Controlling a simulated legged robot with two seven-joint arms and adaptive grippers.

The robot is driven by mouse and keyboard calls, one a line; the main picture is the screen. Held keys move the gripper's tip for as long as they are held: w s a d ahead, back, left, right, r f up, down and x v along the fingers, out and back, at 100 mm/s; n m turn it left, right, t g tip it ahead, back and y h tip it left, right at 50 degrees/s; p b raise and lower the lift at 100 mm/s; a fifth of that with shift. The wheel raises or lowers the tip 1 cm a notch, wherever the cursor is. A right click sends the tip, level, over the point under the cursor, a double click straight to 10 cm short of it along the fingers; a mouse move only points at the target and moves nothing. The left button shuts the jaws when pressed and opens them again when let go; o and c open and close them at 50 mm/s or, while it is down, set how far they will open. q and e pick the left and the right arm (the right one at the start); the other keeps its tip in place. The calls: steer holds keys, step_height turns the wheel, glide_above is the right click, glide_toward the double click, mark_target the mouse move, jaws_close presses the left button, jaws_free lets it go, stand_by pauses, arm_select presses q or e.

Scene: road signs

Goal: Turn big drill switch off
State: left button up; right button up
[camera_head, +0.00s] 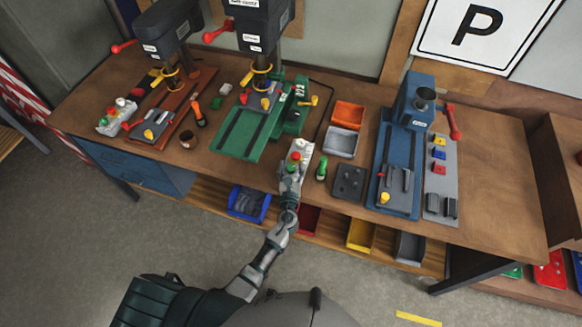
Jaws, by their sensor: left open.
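The big drill stands at the middle back of the workbench, with a green base (243,132) and a dark head (262,25) cut off by the top edge. A pale switch box (303,151) with white, green and red buttons lies in front of the green base, to its right. My left gripper (293,166) is at the near end of this box, close to the red button (294,157). It is open; its fingers are small and partly blend with the box, so I cannot tell whether they touch it. My right gripper is out of view.
A smaller drill with an orange-brown base (178,108) and its own button box (117,117) stand left. A green bottle (321,169), dark block (349,183) and blue machine (399,150) are right of my gripper. Coloured bins fill the shelf below. The bench's right end is clear.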

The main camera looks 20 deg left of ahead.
arm_select(q)
jaws_close()
